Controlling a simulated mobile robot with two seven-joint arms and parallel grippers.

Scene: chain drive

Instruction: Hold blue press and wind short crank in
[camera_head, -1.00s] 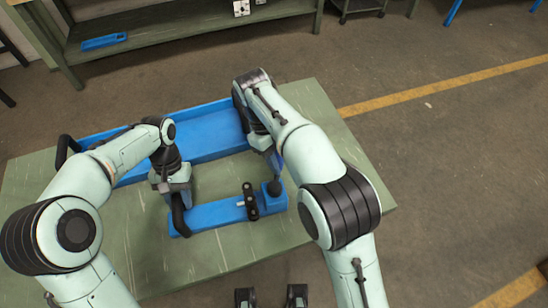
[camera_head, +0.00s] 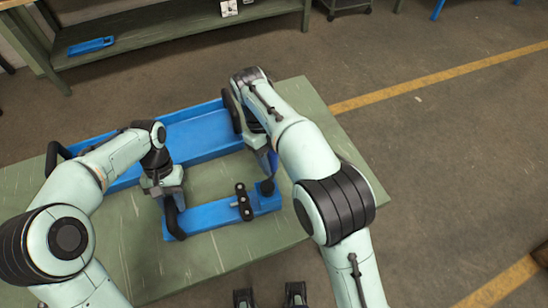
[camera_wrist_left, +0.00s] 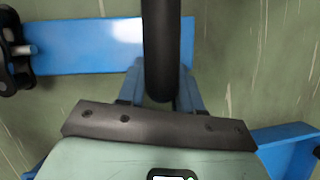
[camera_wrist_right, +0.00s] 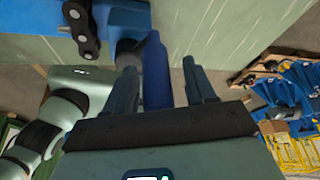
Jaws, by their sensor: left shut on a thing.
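The blue press (camera_head: 212,215) is a flat blue bar lying on the green table. A black upright handle (camera_wrist_left: 160,50) stands at its left end. My left gripper (camera_head: 170,192) is shut on this handle; in the left wrist view the fingers sit on both sides of it. The short crank's dark hub (camera_head: 267,187) is at the bar's right end. Its blue grip (camera_wrist_right: 156,72) stands between the fingers of my right gripper (camera_wrist_right: 162,85), which is open around it with a gap at the right finger. The right arm partly hides the crank in the head view.
A black chain piece (camera_head: 243,203) stands on the bar beside the crank. A long blue tray (camera_head: 200,138) lies behind, with a black loop (camera_head: 52,155) at its left end. The green table (camera_head: 225,262) is clear in front of the bar.

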